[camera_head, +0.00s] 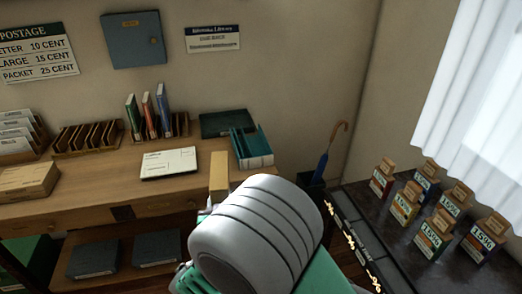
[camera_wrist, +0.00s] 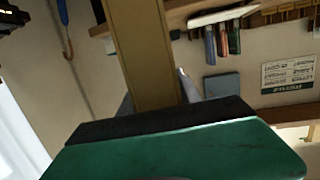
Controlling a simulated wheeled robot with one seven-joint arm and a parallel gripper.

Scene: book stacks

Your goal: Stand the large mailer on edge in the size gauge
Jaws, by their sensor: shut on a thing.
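A tan mailer (camera_head: 219,172) stands up in front of the desk's right part in the head view. In the wrist view the tan mailer (camera_wrist: 145,50) runs up from my gripper (camera_wrist: 158,103). My gripper is shut on its near end. In the head view my grey wrist hides most of the gripper and the mailer's lower part. A teal slotted holder with a pale label, which looks like the size gauge (camera_head: 250,148), sits on the desk's right end. It is just right of and behind the mailer. Whether they touch cannot be told.
A white labelled packet (camera_head: 168,163) lies flat on the desk (camera_head: 110,177). Upright books (camera_head: 148,115), wooden racks (camera_head: 88,137) and a dark green tray (camera_head: 224,123) line the back. A brown box (camera_head: 28,180) sits left. An umbrella (camera_head: 325,160) stands right of the desk.

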